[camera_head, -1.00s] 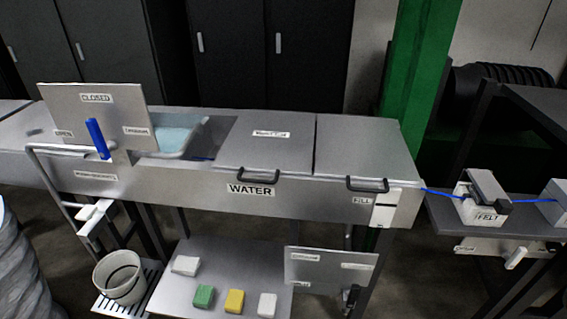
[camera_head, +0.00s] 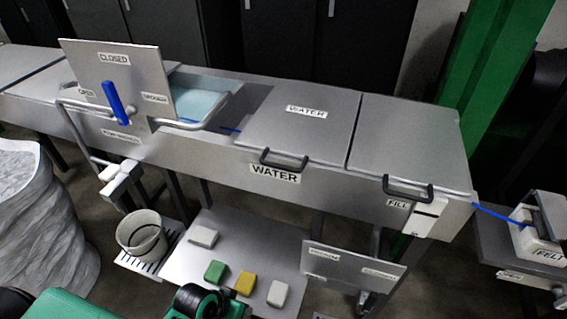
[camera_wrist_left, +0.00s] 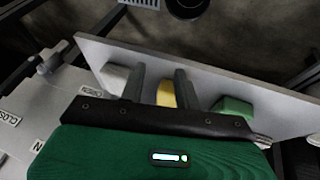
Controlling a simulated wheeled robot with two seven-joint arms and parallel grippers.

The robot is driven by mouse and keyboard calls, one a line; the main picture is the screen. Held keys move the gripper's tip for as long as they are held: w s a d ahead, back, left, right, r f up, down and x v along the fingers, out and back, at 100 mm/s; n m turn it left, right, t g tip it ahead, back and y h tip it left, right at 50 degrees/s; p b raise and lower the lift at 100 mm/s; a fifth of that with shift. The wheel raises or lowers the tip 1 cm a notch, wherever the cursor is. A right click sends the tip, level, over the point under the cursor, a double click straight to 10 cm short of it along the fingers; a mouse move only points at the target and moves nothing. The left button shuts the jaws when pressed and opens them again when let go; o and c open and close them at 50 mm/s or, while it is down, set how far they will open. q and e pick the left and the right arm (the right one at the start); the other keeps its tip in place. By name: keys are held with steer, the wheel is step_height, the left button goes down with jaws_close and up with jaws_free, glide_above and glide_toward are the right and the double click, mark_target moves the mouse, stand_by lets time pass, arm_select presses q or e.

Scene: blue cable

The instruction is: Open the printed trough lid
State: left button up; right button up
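The steel trough (camera_head: 235,160) has a flat lid printed WATER (camera_head: 325,130) on its top, lying flat and apparently shut. A dark bar handle (camera_head: 284,160) is at that lid's front edge. Left of the lid the trough is open, showing a pale blue inside (camera_head: 205,92). A second flat lid (camera_head: 412,140), with its own dark handle (camera_head: 408,188), lies to the right above a FILL label. My left gripper (camera_wrist_left: 160,70) is open and empty in its wrist view, its two fingers apart above the low shelf. Its fingertips are not visible in the head view. My right gripper is not in view.
An upright sign plate (camera_head: 118,80) with a blue lever (camera_head: 114,102) stands at the trough's left. The low shelf (camera_head: 215,285) holds several small blocks, beside a white bucket (camera_head: 142,235). A green post (camera_head: 500,80) rises behind right. A blue cable (camera_head: 490,211) runs right.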

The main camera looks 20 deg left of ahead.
arm_select(q)
steer(key=w+r+h, duration=0.1)
steer(key=w+r+t+h, duration=0.1)
steer(key=r, duration=0.1)
steer(key=w+r+n, duration=0.1)
steer(key=w, duration=0.1)
steer(key=shift+w+d+r+h, duration=0.1)
steer(key=shift+d+r+h, duration=0.15)
steer(key=shift+d+h, duration=0.15)
steer(key=w+r+n+t+h, duration=0.25)
steer(key=w+r, duration=0.25)
steer(key=r, duration=0.3)
steer(key=n+t+h+p, duration=0.2)
steer(key=n+t+h, duration=0.3)
steer(key=t+h, duration=0.1)
glide_toward(280, 166)
steer(key=shift+m+g, duration=0.25)
steer(key=shift+w+p+x, duration=0.25)
steer(key=shift+p+x, duration=1.55)
steer(key=shift+x, duration=3.3)
steer(key=shift+a+f, duration=0.1)
steer(key=shift+a, duration=0.1)
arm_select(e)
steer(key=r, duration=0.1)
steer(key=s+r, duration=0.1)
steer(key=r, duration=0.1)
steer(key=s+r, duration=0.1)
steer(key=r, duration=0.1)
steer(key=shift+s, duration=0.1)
